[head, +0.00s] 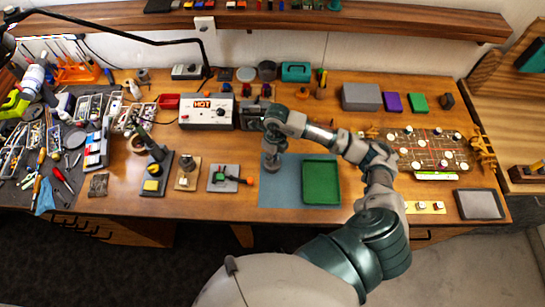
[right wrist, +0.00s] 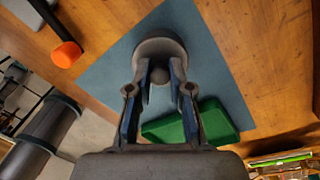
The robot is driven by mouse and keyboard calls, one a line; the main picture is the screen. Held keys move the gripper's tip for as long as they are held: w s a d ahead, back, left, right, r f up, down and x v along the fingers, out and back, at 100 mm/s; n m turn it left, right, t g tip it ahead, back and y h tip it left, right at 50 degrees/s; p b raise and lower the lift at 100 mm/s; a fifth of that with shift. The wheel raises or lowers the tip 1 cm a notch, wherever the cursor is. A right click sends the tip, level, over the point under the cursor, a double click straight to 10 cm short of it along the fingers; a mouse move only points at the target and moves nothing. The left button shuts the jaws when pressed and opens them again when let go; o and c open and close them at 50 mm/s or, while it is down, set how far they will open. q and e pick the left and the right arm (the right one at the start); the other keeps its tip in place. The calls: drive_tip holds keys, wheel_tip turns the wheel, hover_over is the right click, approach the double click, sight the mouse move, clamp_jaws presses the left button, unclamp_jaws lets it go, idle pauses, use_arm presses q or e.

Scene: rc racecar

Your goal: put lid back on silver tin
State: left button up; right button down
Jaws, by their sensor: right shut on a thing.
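A round grey piece with a ball knob, which looks like the lid of the silver tin, shows in the right wrist view (right wrist: 158,47) over the blue-grey mat (right wrist: 112,72). My right gripper (right wrist: 160,73) has its two fingers shut around the knob. In the head view my right gripper (head: 271,145) points down at the left part of the mat, with the grey round piece (head: 271,163) below it. I cannot tell whether the tin is directly under the lid or whether the two touch. My left gripper is not in view.
A green tray (head: 321,183) lies on the mat just right of my right gripper. A small grey stand with an orange-tipped handle (head: 224,179) is to the left. A white HOT box (head: 207,112) and small round containers (head: 246,74) stand behind.

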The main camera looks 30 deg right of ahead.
idle(0.3)
drive_tip(key=c, duration=0.5)
unclamp_jaws()
drive_tip(key=shift+r, duration=0.1)
drive_tip(key=shift+r+p, duration=2.25)
drive_tip(key=shift+r, duration=1.15)
drive_tip(key=shift+c, duration=0.2)
clamp_jaws()
